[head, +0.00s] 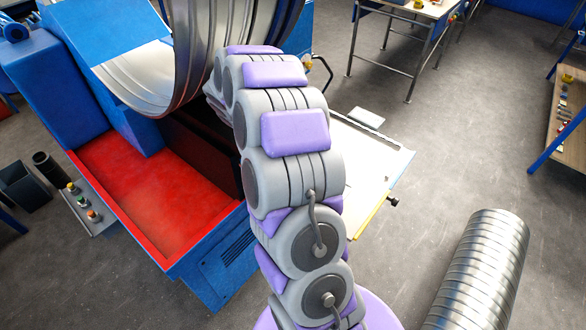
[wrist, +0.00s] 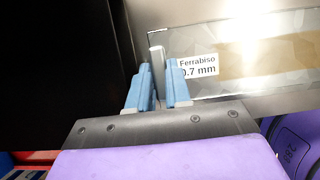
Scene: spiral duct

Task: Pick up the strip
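My gripper (wrist: 161,68) shows in the wrist view with two blue fingers a small gap apart. A narrow light-grey piece (wrist: 157,58) shows in and just beyond the gap; it may be the strip's end, but I cannot tell whether the fingers touch it. A shiny metallic sheet with a brownish band (wrist: 270,50) lies beyond and to the right. A white label (wrist: 198,67) reading "Ferrabiso 0.7 mm" is beside the right fingertip. In the head view my arm hides the gripper, and I cannot make out the strip there.
A blue machine (head: 215,265) with a red bed (head: 140,190) and a large metal duct (head: 150,70) stands left. A pale side table (head: 365,165) bears a small plate (head: 367,117). A spiral duct (head: 482,270) lies at the lower right. Floor between them is clear.

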